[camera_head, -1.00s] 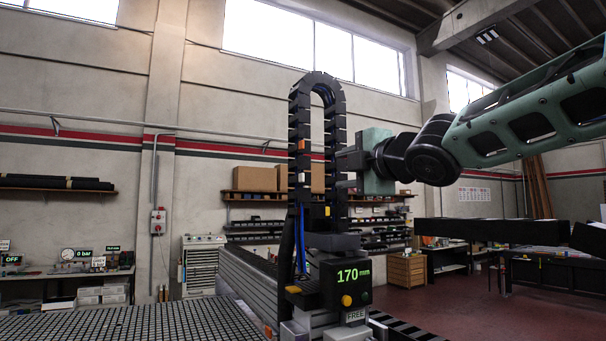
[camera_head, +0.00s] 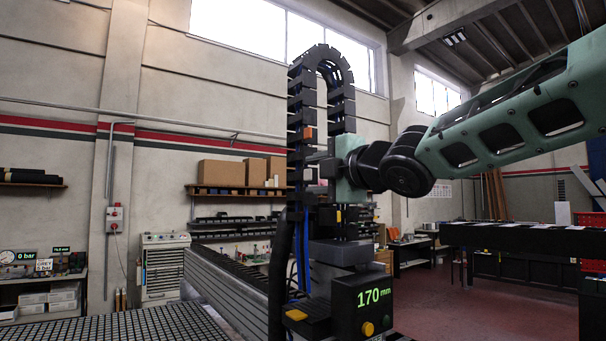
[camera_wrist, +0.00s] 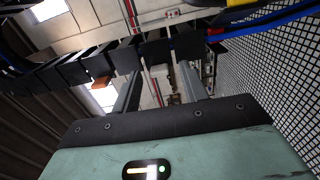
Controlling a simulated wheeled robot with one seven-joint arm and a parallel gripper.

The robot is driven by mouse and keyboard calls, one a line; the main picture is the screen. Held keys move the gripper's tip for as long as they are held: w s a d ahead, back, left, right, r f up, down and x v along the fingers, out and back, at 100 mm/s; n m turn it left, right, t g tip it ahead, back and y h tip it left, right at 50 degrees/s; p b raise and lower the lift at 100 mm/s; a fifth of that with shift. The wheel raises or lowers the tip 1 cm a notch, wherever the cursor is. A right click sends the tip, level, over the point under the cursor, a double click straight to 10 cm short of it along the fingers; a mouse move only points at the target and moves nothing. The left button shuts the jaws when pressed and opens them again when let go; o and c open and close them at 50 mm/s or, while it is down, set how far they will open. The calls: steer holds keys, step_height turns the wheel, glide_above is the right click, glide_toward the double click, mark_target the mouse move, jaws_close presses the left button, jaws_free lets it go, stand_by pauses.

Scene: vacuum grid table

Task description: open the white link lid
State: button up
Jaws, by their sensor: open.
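A black cable chain (camera_head: 340,118) stands upright in a loop over the machine carriage, with one orange link piece (camera_head: 308,132) on its left side. The chain also crosses the upper left of the wrist view (camera_wrist: 75,70), where the orange piece (camera_wrist: 102,82) shows again. My gripper (camera_head: 318,167) is at the chain, at mid height, just below the orange piece's level.
The carriage has a black box with a green 170 mm display (camera_head: 375,296). Blue hoses (camera_head: 299,245) run beside the chain; blue, red and yellow lines (camera_wrist: 262,20) cross the wrist view. The grid table (camera_head: 130,325) lies lower left. A dark bench (camera_head: 500,236) stands at right.

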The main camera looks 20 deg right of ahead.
steer(key=shift+w, duration=0.15)
jaws_close()
